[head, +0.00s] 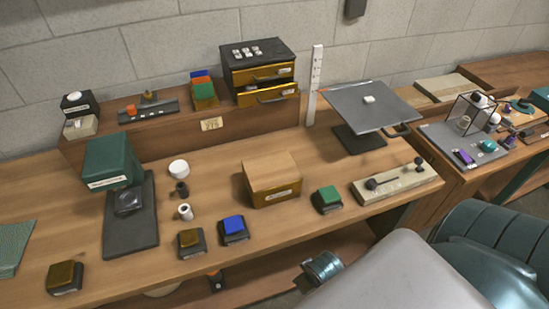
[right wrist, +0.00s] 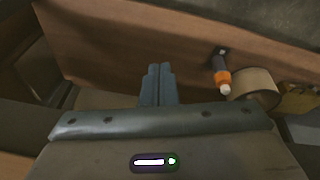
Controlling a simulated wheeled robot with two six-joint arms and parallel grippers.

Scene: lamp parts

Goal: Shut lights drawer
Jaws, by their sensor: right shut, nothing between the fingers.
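A small black cabinet (head: 258,55) with two yellow-fronted drawers stands on the raised shelf at the back of the bench in the head view. Its lower drawer (head: 272,93) is pulled out toward me, with a dark opening above its front. The upper drawer (head: 263,73) looks closed or nearly so. Both fronts have a small pale label that is too small to read. My right gripper (right wrist: 157,72) shows in the right wrist view with its fingers together and empty, facing a wooden panel, away from the cabinet. My left gripper is not in view.
A wooden box (head: 272,178) stands in front of the cabinet on the bench. A white ruler post (head: 314,85) and a grey tilted plate on a stand (head: 367,105) are right of it. Coloured cards (head: 203,90) stand left. A tape roll (right wrist: 255,87) lies near my right gripper.

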